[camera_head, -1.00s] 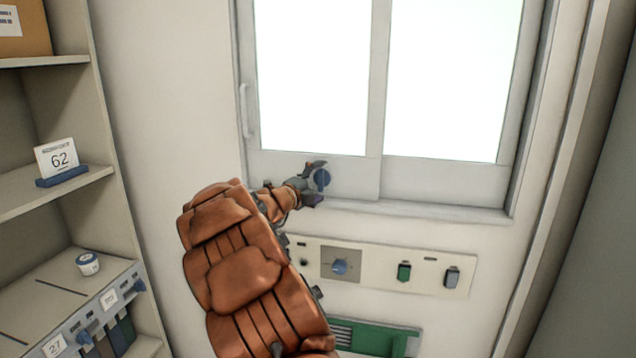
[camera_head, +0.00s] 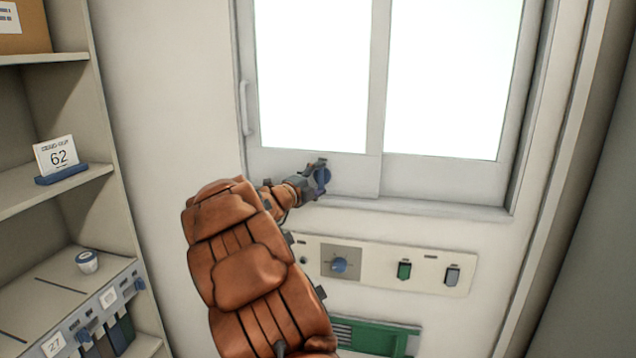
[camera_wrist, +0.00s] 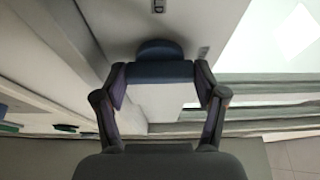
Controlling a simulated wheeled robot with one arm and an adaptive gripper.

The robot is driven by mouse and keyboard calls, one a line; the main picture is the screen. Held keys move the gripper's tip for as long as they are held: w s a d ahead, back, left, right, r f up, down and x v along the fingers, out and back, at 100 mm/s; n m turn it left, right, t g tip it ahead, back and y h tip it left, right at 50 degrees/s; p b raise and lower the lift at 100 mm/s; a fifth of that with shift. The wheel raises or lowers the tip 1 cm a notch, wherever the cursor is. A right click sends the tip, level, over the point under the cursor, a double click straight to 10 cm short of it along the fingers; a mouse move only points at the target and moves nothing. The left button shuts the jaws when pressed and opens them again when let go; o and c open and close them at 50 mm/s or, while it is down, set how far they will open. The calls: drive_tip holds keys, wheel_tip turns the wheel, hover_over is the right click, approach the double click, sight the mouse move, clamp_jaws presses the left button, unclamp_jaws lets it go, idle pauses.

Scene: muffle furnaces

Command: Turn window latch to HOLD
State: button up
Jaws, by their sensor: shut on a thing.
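The window latch is a round blue knob (camera_head: 323,178) on the lower frame of the left window pane. My gripper (camera_head: 316,180) is at the knob, reaching from the left, and hides part of it. In the wrist view the blue knob (camera_wrist: 160,71) sits between the two fingertips of my gripper (camera_wrist: 160,84), which are shut on its sides. A small label ending in "LD" (camera_wrist: 158,6) shows on the frame beyond the knob, at the top edge. Another small label (camera_wrist: 203,52) is to the right of the knob, too small to read.
Below the window is a pale panel (camera_head: 385,268) with a blue dial (camera_head: 339,265), a green switch (camera_head: 404,270) and a grey switch (camera_head: 452,275). A green box (camera_head: 375,336) is under it.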

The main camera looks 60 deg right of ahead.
drive_tip(key=shift+f+n+b, duration=0.4)
drive_tip(key=shift+n+b, duration=0.2)
drive_tip(key=shift+b, duration=1.05)
drive_tip(key=shift+n+h+b, duration=0.4)
drive_tip(key=shift+n+b, duration=0.1)
drive_tip(key=shift+n, duration=0.1)
drive_tip(key=shift+n+t+h+b, duration=0.5)
drive_tip(key=shift+n+b, duration=0.5)
drive_tip(key=shift+n, duration=0.7)
drive_tip(key=n+t, duration=0.1)
drive_tip(key=n, duration=0.1)
drive_tip(key=n+t+h+b, duration=0.1)
drive_tip(key=n, duration=0.2)
drive_tip(key=n+t, duration=0.1)
drive_tip(key=n, duration=0.1)
drive_tip(key=shift+s+d+n+h, duration=0.1)
drive_tip(key=shift+s+n+h, duration=0.2)
drive_tip(key=shift+n, duration=0.1)
drive_tip(key=n+t, duration=0.1)
drive_tip(key=n, duration=0.2)
drive_tip(key=n+t+b, duration=0.1)
drive_tip(key=n, duration=0.1)
drive_tip(key=shift+n+t, duration=0.4)
drive_tip(key=shift+n+t+b, duration=0.3)
drive_tip(key=shift+n+t, duration=0.4)
drive_tip(key=shift+n, duration=0.9)
